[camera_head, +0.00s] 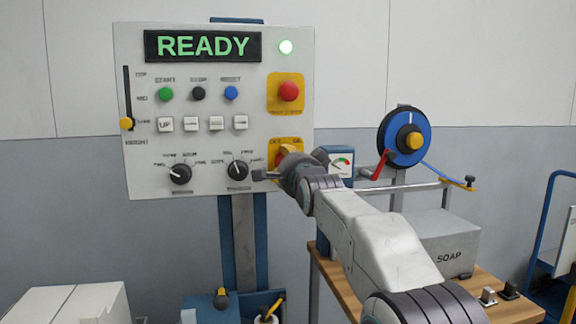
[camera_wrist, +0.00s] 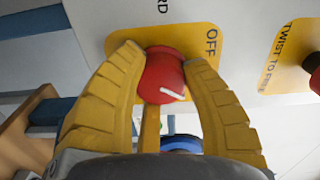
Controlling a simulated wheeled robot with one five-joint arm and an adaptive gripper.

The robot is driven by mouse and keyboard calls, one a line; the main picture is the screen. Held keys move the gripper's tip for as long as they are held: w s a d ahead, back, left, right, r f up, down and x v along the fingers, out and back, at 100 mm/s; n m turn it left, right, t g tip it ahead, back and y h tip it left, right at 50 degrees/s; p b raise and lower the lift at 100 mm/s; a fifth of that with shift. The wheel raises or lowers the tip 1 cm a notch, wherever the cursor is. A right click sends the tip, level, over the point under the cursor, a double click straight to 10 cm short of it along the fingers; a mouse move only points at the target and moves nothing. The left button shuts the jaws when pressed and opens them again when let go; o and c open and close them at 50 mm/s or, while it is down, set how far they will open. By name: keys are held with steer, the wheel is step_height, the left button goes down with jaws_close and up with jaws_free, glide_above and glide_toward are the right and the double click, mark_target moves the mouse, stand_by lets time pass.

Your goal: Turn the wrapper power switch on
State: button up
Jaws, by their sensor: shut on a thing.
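The power switch is a red rotary knob (camera_wrist: 160,76) with a white pointer line. It sits on a yellow plate (camera_wrist: 120,46) marked OFF in the wrist view. My gripper (camera_wrist: 163,62) has its two yellow fingers closed around the knob, one on each side. The pointer line runs toward the lower right of that picture, not at the visible OFF word. In the head view the yellow plate (camera_head: 285,142) is at the panel's lower right, and my gripper (camera_head: 284,166) covers most of it and the knob.
A red stop button (camera_head: 289,91) on a yellow plate is just above the switch. A black dial (camera_head: 238,170) is close to its left. A gauge box (camera_head: 341,164), a blue reel (camera_head: 394,140) and a SOAP box (camera_head: 442,240) stand to the right, around my arm.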

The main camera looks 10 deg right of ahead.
steer(key=shift+r+m, duration=0.15)
steer(key=shift+m, duration=0.75)
steer(key=o, duration=1.2)
steer(key=s, duration=1.2)
